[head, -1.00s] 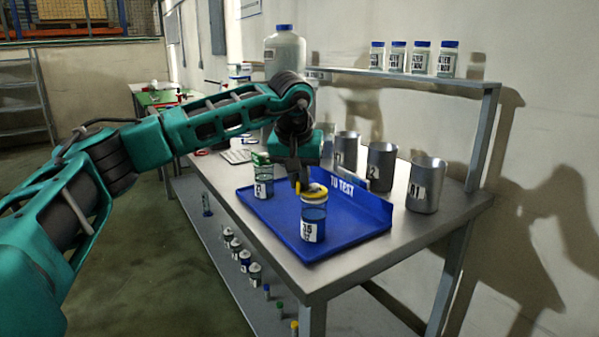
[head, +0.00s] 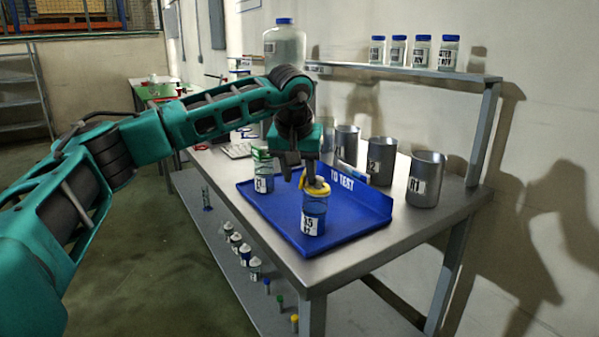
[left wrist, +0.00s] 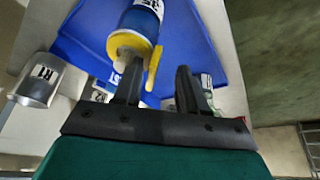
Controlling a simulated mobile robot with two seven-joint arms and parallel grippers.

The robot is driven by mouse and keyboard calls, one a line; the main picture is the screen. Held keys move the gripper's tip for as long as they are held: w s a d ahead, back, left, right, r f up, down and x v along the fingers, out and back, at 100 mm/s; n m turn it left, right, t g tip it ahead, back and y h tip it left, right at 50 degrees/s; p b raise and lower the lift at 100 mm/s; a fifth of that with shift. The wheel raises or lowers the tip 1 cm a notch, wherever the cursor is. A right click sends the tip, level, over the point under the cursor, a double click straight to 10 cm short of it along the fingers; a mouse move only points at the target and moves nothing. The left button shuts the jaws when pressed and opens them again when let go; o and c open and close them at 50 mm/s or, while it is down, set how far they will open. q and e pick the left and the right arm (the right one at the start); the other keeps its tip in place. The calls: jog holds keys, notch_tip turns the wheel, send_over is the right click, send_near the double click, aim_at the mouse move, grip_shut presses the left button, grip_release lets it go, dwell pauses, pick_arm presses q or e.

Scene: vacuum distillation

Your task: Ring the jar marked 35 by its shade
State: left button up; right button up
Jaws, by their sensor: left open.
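The jar marked 35 (head: 313,213) stands upright near the front of the blue "TO TEST" tray (head: 348,229); its contents look blue. A yellow ring (head: 316,190) with an upright tab sits around the jar's top; it also shows in the left wrist view (left wrist: 128,40). My left gripper (head: 299,176) is open just above and beside the ring. In the left wrist view, one finger of the gripper (left wrist: 157,86) is close to the ring and tab; I cannot tell whether they touch. My right gripper is not in view.
A second jar (head: 263,172) stands at the tray's left side. Several metal beakers, including one marked R1 (head: 426,178), stand behind the tray. Several blue-capped bottles (head: 422,52) and a large jug (head: 285,45) are on the raised shelf. Small vials and jars stand on the lower shelf.

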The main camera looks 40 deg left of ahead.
pick_arm(q)
jog(key=p+v, duration=0.2)
jog(key=v, duration=1)
jog(key=shift+s+r, duration=0.15)
jog(key=shift+r, duration=0.1)
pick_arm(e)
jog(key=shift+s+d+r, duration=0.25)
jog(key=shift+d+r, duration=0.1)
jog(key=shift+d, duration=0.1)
pick_arm(q)
jog(key=shift+d, duration=0.1)
